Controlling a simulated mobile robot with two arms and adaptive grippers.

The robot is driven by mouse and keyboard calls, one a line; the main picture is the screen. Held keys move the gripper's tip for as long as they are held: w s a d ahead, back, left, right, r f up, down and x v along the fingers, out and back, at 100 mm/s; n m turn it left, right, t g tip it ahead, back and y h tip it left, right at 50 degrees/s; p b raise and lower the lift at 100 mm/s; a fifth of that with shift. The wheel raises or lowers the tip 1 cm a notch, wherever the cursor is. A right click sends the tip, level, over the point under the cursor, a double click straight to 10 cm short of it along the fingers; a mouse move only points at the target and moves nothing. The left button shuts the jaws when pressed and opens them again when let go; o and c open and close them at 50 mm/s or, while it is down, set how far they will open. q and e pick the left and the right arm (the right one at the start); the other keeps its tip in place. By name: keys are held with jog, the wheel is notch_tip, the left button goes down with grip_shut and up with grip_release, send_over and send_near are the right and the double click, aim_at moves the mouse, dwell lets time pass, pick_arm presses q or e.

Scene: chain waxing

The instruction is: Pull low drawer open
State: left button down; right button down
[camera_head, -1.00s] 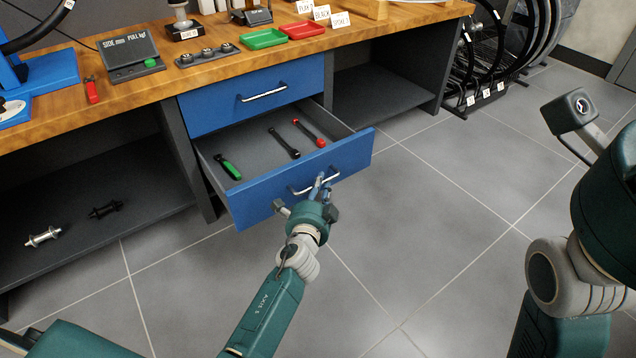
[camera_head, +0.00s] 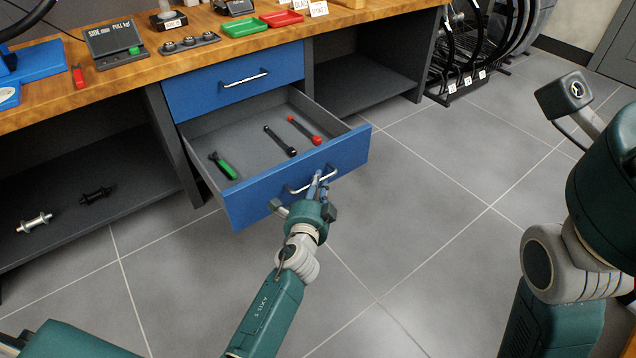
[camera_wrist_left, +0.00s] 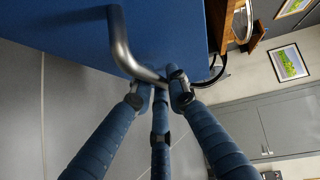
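The low drawer (camera_head: 250,200) has a blue front and a dark grey inside, and it stands pulled well out under the shut upper blue drawer (camera_head: 235,82). Its metal handle (camera_head: 298,190) is on the front, and it also shows in the left wrist view (camera_wrist_left: 121,40). My left gripper (camera_head: 322,178) is at the handle's right part, its blue fingers closed around the bar. In the left wrist view the fingertips (camera_wrist_left: 164,78) meet at the handle, partly hiding it.
In the drawer lie a green-handled tool (camera_head: 222,165), a black tool (camera_head: 280,141) and a red tool (camera_head: 304,130). The wooden workbench (camera_head: 215,55) carries trays and gauges. Open shelves flank the drawers. The tiled floor (camera_head: 440,220) in front is clear.

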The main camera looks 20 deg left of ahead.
pick_arm(q)
jog(key=c, duration=1.9)
grip_release()
jog(key=shift+c, duration=0.2)
jog(key=s+d+r, duration=0.1)
jog(key=s, duration=1.1)
jog(key=shift+d+r, duration=0.15)
jog(key=shift+r, duration=0.15)
jog(key=shift+w, duration=0.1)
